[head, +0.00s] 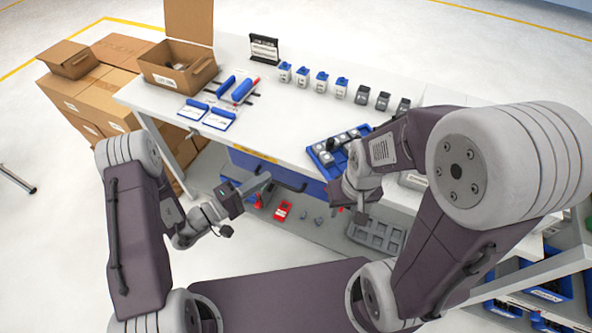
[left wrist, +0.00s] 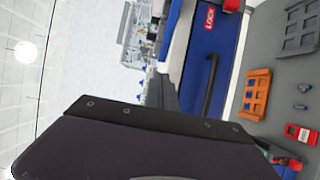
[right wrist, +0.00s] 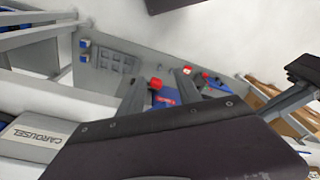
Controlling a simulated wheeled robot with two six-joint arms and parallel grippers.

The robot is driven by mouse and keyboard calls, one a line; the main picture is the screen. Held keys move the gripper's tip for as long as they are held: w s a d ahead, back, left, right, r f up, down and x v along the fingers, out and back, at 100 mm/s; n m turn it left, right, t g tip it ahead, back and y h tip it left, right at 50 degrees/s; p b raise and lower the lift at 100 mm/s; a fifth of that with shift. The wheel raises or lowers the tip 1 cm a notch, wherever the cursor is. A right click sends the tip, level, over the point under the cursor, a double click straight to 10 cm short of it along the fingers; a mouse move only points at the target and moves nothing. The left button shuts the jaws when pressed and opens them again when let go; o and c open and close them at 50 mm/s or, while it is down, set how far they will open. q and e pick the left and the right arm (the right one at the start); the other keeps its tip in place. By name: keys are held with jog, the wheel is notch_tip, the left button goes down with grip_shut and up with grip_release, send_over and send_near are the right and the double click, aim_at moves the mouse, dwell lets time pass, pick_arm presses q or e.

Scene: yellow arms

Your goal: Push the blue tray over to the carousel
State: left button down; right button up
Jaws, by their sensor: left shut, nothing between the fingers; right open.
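The blue tray (head: 322,165) lies on the white bench near its front edge, with several grey-white pieces and a dark knob in it; my right arm hides part of its right side. A plate lettered CAROUSEL (right wrist: 36,137) shows at the lower left of the right wrist view; the carousel itself is not clear there. My left gripper (head: 268,180) is shut and empty in front of the bench's front, below and left of the tray. My right gripper (head: 348,204) is open and empty, low in front of the bench, just below the tray.
An open cardboard box (head: 178,75), blue-and-white pads (head: 219,119) and several small containers (head: 322,80) stand farther back on the bench. A lower shelf holds a red item (head: 283,210) and a grey moulded tray (head: 376,236).

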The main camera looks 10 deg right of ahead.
aim_at(292, 161)
pick_arm(q)
jog(key=p+x, duration=0.1)
jog(key=x, duration=0.9)
jog(key=shift+d+r, duration=0.2)
jog(key=shift+s+d+p, duration=0.2)
jog(key=shift+d+p, duration=0.05)
jog(key=shift+d, duration=0.35)
jog(key=shift+s+d+p, duration=0.2)
jog(key=shift+s+d, duration=0.05)
jog(key=shift+d, duration=0.3)
jog(key=shift+s+d, duration=0.15)
jog(key=shift+d, duration=0.45)
jog(key=shift+f, duration=0.1)
jog(key=shift+a, duration=0.1)
